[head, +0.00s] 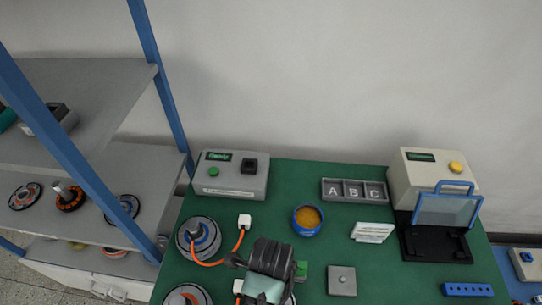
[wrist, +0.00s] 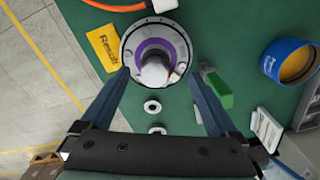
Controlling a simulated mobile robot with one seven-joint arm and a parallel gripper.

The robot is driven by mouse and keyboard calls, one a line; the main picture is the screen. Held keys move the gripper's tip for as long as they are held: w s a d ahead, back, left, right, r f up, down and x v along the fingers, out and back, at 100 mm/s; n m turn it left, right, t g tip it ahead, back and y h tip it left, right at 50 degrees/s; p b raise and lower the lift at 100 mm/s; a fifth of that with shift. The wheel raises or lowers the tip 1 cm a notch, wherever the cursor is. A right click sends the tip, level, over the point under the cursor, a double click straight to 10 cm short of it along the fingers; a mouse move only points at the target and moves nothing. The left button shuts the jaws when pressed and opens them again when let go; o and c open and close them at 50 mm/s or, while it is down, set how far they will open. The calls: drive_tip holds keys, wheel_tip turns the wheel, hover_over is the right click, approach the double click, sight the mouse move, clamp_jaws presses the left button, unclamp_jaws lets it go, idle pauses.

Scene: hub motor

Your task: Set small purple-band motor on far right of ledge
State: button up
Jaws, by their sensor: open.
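The purple-band motor (wrist: 153,50) sits on the green bench in the wrist view, a grey round disc with a purple ring and a pale shaft in its middle. My gripper (wrist: 158,73) is open above it, one finger on each side of its near part, with nothing held. In the head view my gripper (head: 268,262) is over the front of the bench and hides most of what is under it. The grey shelf rack at left has a shelf (head: 92,222) with several motors; I cannot tell which surface is the ledge.
Other motors (head: 198,238) stand at the bench's left, one with an orange cable. A yellow card (wrist: 103,47) and green block (wrist: 218,91) flank the purple-band motor. A blue tub (head: 308,220), letter tray (head: 354,191) and two machines stand behind. Blue rack posts rise at left.

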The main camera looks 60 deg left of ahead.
drive_tip(key=f, duration=0.3)
drive_tip(key=f+p, duration=0.1)
drive_tip(key=shift+s+d+f, duration=0.15)
drive_tip(key=shift+s+d, duration=0.1)
drive_tip(key=shift+s, duration=0.1)
drive_tip(key=shift+f, duration=0.45)
clamp_jaws()
drive_tip(key=shift+w+a+r, duration=0.1)
drive_tip(key=shift+w, duration=0.05)
